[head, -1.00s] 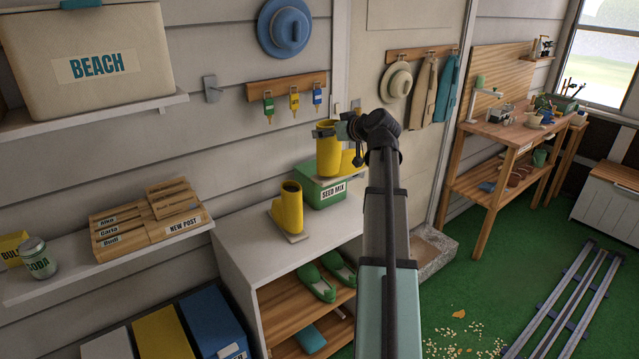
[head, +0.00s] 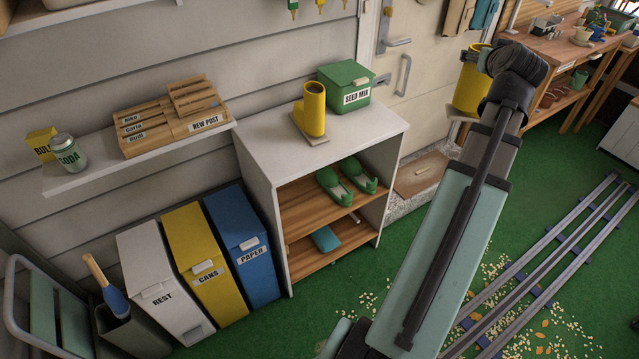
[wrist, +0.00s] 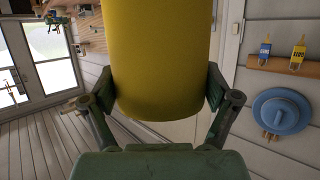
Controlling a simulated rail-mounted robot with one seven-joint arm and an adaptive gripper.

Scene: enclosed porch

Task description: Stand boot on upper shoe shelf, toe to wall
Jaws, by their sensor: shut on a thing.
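My gripper (wrist: 163,90) is shut on a yellow boot (wrist: 160,50), with one finger on each side of its shaft. In the head view this held boot (head: 468,92) hangs roughly upright in front of the door, right of the shoe cabinet; a pale flat piece shows under it, and its toe is mostly hidden. The cabinet (head: 262,190) is white with an open front. Its upper wooden shelf (head: 298,222) holds a pair of green shoes (head: 345,180) at the right, with bare wood at the left. A second yellow boot (head: 314,112) stands on the cabinet top.
A green seed mix box (head: 345,85) stands at the back of the cabinet top. The lower shelf (head: 308,262) holds a teal item (head: 326,238). White, yellow and blue bins (head: 240,240) stand left of the cabinet. Green floor in front is mostly clear, with scattered seeds and rails (head: 560,260) at right.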

